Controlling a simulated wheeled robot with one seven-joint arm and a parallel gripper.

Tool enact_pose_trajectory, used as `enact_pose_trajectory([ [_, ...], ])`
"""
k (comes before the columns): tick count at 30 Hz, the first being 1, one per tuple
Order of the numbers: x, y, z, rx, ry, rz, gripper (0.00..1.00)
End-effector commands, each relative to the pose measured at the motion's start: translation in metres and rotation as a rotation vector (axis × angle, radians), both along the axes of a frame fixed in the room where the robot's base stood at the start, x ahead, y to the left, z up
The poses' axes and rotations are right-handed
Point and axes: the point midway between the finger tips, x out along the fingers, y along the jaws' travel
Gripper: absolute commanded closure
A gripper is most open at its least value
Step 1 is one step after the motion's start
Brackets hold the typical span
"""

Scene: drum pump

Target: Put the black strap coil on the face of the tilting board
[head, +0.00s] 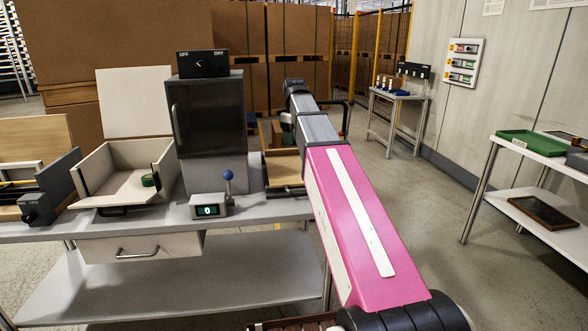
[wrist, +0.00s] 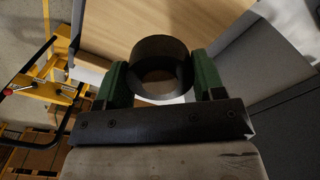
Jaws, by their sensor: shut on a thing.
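The black strap coil (wrist: 160,48) is a short dark ring in the wrist view. My gripper (wrist: 160,78) is shut on it, with one green finger on each side. A light wooden board face (wrist: 125,25) lies beyond the coil in the wrist view; I cannot tell whether the coil touches it. In the head view the wooden board (head: 285,167) shows at the bench's right end, partly behind my arm. My gripper and the coil cannot be made out clearly in the head view.
A dark-windowed cabinet (head: 209,125) with an OFF/DRY switch box (head: 203,64) stands left of the board. In front are a counter (head: 208,211) and a blue-knobbed lever (head: 228,177). An open white box (head: 115,187) holds a green roll (head: 149,180). A yellow frame (wrist: 38,75) shows left in the wrist view.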

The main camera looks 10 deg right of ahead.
Motion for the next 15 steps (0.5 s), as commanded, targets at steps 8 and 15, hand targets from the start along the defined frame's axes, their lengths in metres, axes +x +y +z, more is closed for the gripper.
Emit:
enact_pose_trajectory([
  [8,0.003,0.001,-0.019,0.000,0.001,0.057,0.62],
  [15,0.003,0.001,-0.058,-0.001,0.002,0.055,0.62],
])
